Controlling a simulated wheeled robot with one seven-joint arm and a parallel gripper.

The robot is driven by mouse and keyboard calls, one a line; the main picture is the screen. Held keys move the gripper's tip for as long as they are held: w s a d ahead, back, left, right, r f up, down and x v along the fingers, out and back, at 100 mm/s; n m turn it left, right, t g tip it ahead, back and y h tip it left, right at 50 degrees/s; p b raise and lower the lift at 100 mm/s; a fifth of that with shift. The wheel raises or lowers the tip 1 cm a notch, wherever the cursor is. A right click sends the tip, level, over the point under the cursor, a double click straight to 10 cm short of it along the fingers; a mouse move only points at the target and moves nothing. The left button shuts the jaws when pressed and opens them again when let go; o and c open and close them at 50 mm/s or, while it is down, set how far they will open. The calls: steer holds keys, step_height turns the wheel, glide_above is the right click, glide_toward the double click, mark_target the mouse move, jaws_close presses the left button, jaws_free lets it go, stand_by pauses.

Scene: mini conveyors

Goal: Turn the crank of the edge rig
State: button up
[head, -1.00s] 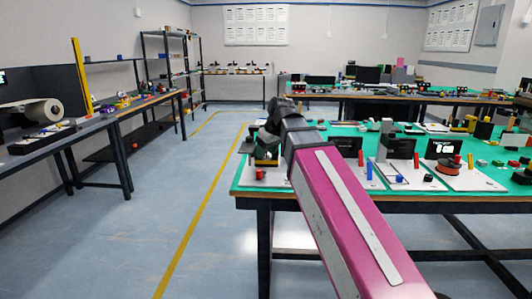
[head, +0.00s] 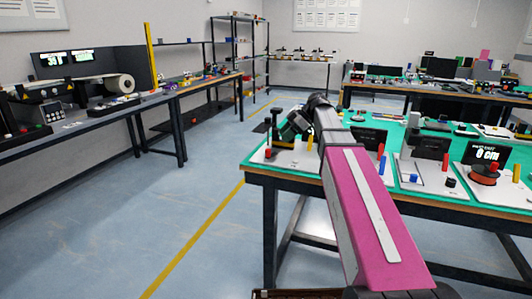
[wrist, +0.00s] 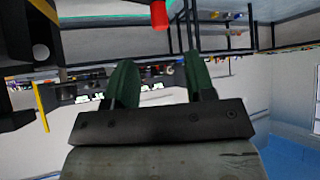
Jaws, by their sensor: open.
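A rig with a white base plate (head: 296,160), a red knob (head: 268,153) and a dark upright part (head: 275,124) stands at the left corner of the green-topped table (head: 258,171). It looks like the edge rig, but I cannot make out its crank clearly. My gripper (head: 287,130) is over this rig, small and dark against it. In the wrist view my gripper (wrist: 162,82) has its two green fingers apart with nothing between them. A red cylinder (wrist: 158,14) shows beyond the fingertips, and a black part with a round grey spot (wrist: 38,48) is at the left.
Other rigs stand right along the table, with a blue knob (head: 414,178), a red spool (head: 485,174) and a dark display (head: 486,153). A long bench (head: 80,126) runs along the left wall. The floor aisle with a yellow line (head: 200,237) is clear.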

mark_target(268, 150)
steer(key=x, duration=1)
steer(key=c, duration=0.9)
